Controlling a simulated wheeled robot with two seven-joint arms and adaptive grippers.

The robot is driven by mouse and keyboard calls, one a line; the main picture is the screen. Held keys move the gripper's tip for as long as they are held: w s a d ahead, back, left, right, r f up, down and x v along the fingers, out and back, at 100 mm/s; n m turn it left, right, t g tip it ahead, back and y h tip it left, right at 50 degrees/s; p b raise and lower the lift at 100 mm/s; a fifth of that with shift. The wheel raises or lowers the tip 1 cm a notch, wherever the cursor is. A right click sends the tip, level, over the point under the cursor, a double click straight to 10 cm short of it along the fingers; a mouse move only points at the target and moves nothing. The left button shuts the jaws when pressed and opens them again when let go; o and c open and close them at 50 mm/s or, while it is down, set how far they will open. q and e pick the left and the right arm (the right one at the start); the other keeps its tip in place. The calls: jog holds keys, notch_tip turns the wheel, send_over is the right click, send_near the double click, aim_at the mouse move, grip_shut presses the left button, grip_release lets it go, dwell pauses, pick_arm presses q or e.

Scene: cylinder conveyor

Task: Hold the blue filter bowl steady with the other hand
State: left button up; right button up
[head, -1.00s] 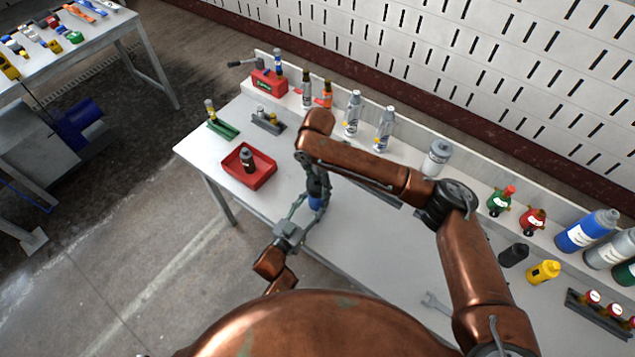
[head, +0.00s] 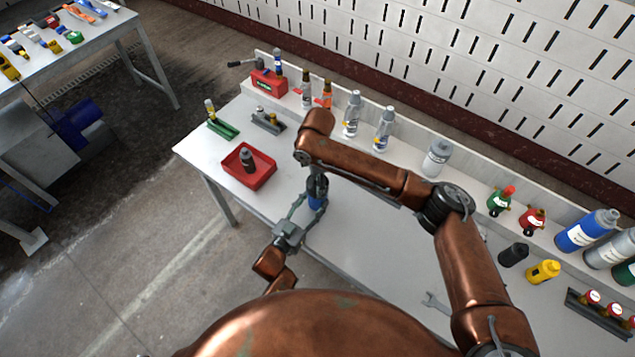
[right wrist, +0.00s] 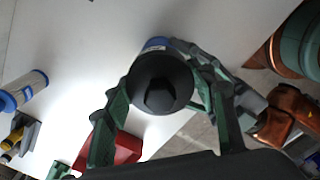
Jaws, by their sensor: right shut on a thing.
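The blue filter bowl (head: 316,203) hangs below a dark head near the front edge of the bench, partly covered by grippers. In the right wrist view only a sliver of its blue (right wrist: 156,43) shows behind a round black cap (right wrist: 161,84) with a hexagonal top. My right gripper (right wrist: 158,100) is shut on this black-capped filter housing from above; in the head view it is mostly under my forearm. My left gripper (head: 308,205) reaches in from the front, its two fingers spread around the blue bowl. Whether they press on it I cannot tell.
A red tray (head: 262,176) with a dark bottle (head: 247,160) stands left of the bowl. A green stand (head: 222,128) and a grey holder (head: 268,122) are behind it. Bottles line the back ledge. A wrench (head: 435,302) lies at the front right.

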jog(key=m, duration=0.3)
jog(key=shift+m, duration=1.2)
jog(key=m, duration=0.3)
jog(key=shift+m, duration=0.3)
jog(key=m, duration=0.3)
jog(key=shift+m, duration=1.5)
